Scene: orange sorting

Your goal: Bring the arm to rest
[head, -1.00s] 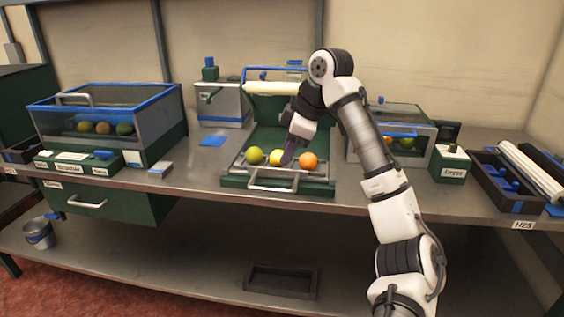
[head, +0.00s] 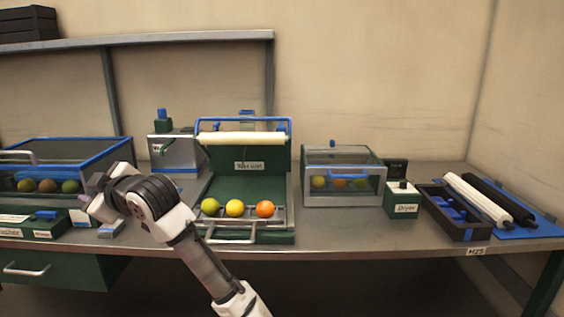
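My arm reaches up from the bottom of the head view. Its wrist is folded toward the left, in front of the blue-rimmed bin. My gripper (head: 94,194) is at the far left end of the arm, small and turned away, so its fingers cannot be made out. Three fruits lie in a row on the front rack (head: 243,228) of the green washer (head: 249,183): a green one (head: 210,206), a yellow one (head: 235,208) and an orange one (head: 265,209). My gripper is well left of them and apart from them.
The blue-rimmed bin (head: 98,160) with several fruits stands at left. Right of the washer are a clear-fronted box (head: 374,162) with fruits, the dryer control box (head: 404,206) and a dark tray (head: 462,231). Rollers (head: 476,199) lie at far right. A drawer (head: 60,270) is under the table.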

